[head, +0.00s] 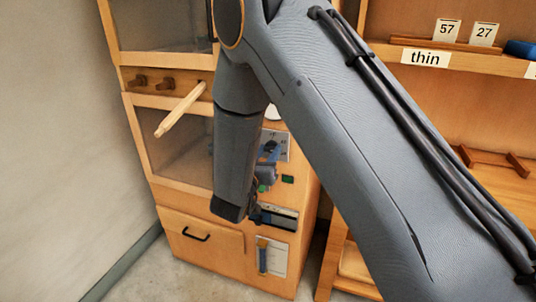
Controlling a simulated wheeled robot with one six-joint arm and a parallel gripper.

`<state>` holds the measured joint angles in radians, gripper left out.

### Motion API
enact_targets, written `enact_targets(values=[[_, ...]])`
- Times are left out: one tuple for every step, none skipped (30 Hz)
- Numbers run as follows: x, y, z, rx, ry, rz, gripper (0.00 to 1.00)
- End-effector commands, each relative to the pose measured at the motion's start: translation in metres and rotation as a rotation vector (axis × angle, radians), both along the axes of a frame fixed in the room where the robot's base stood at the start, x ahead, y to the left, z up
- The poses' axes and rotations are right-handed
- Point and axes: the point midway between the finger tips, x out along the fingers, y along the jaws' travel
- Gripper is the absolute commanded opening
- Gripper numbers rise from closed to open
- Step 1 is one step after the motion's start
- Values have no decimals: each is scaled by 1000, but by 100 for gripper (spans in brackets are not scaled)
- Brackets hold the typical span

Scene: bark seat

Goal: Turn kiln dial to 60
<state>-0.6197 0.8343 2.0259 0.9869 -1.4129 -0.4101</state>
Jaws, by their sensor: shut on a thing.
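The kiln is a tall wooden cabinet with a light grey dial plate (283,146) on its front, right of my arm. The kiln dial is mostly hidden at this plate, and its pointer and the number it points to are too small and covered to read. My gripper (268,170) is at the lower part of the plate, partly hidden behind my own forearm and wrist. It is shut on what seems to be the dial; the fingertips are hard to make out.
A small green light (288,179) and a dark display (279,217) sit below the plate. A drawer (203,242) is lower down. A shelf (460,48) stands right.

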Motion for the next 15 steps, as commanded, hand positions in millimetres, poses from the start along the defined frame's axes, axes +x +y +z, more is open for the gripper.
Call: enact_targets(values=[[0, 0, -1, 41, -15, 1, 12], [0, 0, -1, 68, -24, 1, 12], [0, 0, -2, 104, -36, 1, 12], [0, 0, -2, 130, -46, 1, 12], [0, 0, -2, 157, -56, 1, 12], [0, 0, -2, 193, -69, 1, 12], [0, 0, -2, 219, -79, 1, 12], [0, 0, -2, 247, -88, 1, 12], [0, 0, -2, 282, -101, 1, 12], [0, 0, -2, 310, -111, 1, 12], [0, 0, -2, 337, -121, 1, 12], [0, 1, -2, 372, -134, 1, 12], [0, 1, -2, 399, -144, 1, 12], [0, 0, -2, 426, -154, 1, 12], [0, 0, -2, 461, -166, 1, 12]])
